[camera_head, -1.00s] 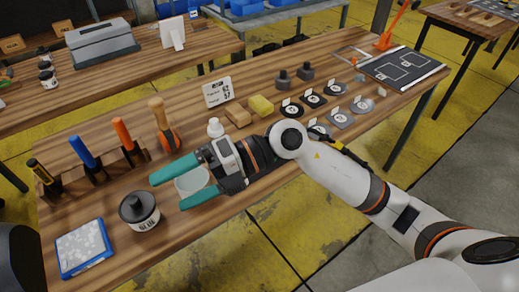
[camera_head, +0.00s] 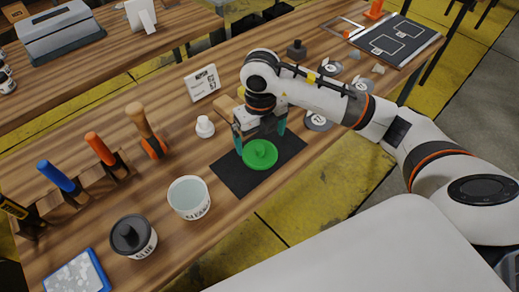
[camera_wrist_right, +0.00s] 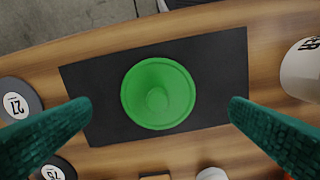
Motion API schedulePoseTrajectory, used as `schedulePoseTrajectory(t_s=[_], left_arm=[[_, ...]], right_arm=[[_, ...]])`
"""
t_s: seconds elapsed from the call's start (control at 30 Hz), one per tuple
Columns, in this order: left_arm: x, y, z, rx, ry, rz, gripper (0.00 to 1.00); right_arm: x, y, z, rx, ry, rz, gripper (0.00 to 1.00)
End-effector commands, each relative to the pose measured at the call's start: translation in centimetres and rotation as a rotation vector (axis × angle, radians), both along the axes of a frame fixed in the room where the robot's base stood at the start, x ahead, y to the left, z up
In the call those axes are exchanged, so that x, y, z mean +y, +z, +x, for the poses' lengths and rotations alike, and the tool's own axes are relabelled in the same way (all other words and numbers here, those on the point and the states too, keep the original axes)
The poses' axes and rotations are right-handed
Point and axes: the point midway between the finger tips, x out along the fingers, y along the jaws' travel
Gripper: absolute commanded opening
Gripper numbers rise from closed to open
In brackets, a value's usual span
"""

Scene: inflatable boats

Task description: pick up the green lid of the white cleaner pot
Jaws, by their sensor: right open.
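The green lid (camera_head: 260,155) lies flat on a black mat (camera_head: 232,177), with its knob up. It also shows in the right wrist view (camera_wrist_right: 158,93), centred between my fingers. My right gripper (camera_head: 260,142) is open over the lid, with one teal finger on each side and gaps between fingers and lid. The white cleaner pot (camera_head: 189,198) stands open to the left of the mat in the head view. Part of a white pot (camera_wrist_right: 301,72) shows at the right edge of the wrist view. My left gripper is not in view.
A dark-lidded glue pot (camera_head: 133,238) and a blue-edged tray (camera_head: 77,275) are at the lower left. Tools with orange and blue handles stand in a row behind. A small white bottle (camera_head: 205,127) and a sign card (camera_head: 202,83) are behind the mat. Numbered discs (camera_head: 319,121) lie to the right.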

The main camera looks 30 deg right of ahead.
Motion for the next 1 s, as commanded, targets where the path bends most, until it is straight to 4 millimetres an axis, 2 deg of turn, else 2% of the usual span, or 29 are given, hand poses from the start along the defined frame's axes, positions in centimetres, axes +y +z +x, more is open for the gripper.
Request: schedulePoseTrajectory(t_s=[0.13,0.4,0.53,0.77,1.0], left_arm=[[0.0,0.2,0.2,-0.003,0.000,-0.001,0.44],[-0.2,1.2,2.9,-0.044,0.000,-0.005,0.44],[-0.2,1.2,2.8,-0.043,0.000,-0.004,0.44],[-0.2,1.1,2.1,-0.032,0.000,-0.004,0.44],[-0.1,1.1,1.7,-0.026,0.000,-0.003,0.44]], right_arm=[[0.0,-1.0,0.0,0.001,0.000,0.002,1.00],[-0.2,-4.7,0.5,0.003,0.000,0.004,1.00],[-0.3,-5.8,0.5,0.001,0.001,0.003,1.00],[-0.3,-6.0,0.6,-0.001,0.002,0.003,1.00],[-0.3,-6.0,0.6,-0.001,0.002,0.003,0.66]])
